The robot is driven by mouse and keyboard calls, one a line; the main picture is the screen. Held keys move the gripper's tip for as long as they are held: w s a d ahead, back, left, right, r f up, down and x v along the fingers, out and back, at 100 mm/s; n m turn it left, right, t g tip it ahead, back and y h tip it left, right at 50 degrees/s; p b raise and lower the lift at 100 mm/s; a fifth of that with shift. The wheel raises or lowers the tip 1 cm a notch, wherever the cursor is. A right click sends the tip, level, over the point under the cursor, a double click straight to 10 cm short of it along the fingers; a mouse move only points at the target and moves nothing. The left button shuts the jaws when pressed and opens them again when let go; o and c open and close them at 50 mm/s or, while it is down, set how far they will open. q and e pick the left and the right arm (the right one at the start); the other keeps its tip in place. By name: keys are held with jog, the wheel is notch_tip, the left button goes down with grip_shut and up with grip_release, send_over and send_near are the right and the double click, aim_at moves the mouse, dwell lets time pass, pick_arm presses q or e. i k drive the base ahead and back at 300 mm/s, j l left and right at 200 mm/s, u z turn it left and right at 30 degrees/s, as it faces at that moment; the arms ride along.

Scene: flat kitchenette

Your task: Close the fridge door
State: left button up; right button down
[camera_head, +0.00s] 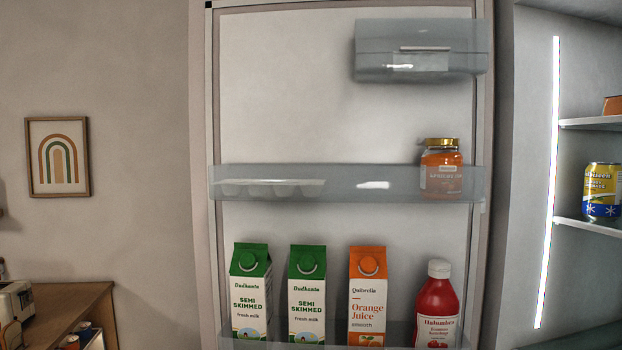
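The fridge door (340,110) stands wide open, with its inner side facing me and filling the middle of the head view. Its hinge side meets the fridge body (522,140) at the right, and its free edge (201,180) is at the left. Its lower shelf (395,336) holds two green-topped milk cartons (307,300), an orange juice carton (368,300) and a red ketchup bottle (437,310). The middle shelf (340,186) holds an orange jar (441,170) and a pale egg tray. Neither of my grippers is in view.
A lidded clear box (422,50) is on the door's upper part. The lit fridge interior at right has shelves (590,226) with a yellow and blue can (602,190). A wooden counter (70,310) stands at lower left, below a framed picture (57,157).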

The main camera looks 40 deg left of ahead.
aim_at(301, 132)
jog(key=j+z, duration=0.25)
jog(key=j, duration=0.65)
jog(key=j+z, duration=0.25)
jog(key=j, duration=0.65)
jog(key=k+j+z, duration=0.1)
jog(key=j+z, duration=0.15)
jog(key=j, duration=0.65)
